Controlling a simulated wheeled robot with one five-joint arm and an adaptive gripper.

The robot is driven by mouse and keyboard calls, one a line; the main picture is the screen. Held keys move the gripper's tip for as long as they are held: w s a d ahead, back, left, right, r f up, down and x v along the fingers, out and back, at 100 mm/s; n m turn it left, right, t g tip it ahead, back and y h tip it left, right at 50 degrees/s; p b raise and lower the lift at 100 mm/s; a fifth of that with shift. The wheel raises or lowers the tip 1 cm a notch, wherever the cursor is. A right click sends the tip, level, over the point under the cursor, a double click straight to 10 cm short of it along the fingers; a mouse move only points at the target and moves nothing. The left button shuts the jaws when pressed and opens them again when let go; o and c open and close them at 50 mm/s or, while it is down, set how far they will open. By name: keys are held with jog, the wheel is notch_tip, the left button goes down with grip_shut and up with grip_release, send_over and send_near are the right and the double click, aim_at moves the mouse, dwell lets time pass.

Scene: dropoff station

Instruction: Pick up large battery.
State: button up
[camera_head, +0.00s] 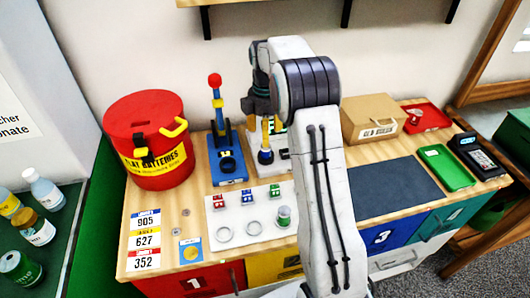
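A small green and pale cylinder (283,215) stands upright on a white plate (228,213) at the front middle of the wooden bench; it looks like a battery, but its label is too small to read. Two empty rings are beside it on the plate, with small red, blue and green blocks behind them. My arm rises in front of the bench and covers its middle. My gripper (262,103) is partly visible past the arm's bend, above the back of the bench and away from the cylinder. Its fingers are not clear.
A red bin (136,165) labelled "FLAT BATTERIES" stands at left. A blue lever stand (228,168) is behind the plate. A cardboard box (372,117), red tray (425,116), green tray (446,168) and card terminal (478,155) are at right. The dark mat (395,187) looks clear.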

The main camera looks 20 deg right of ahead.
aim_at(266, 149)
jog(key=shift+s+d+f+p, duration=0.1)
jog(key=shift+f+p, duration=0.55)
jog(key=shift+f, duration=2.85)
grip_shut()
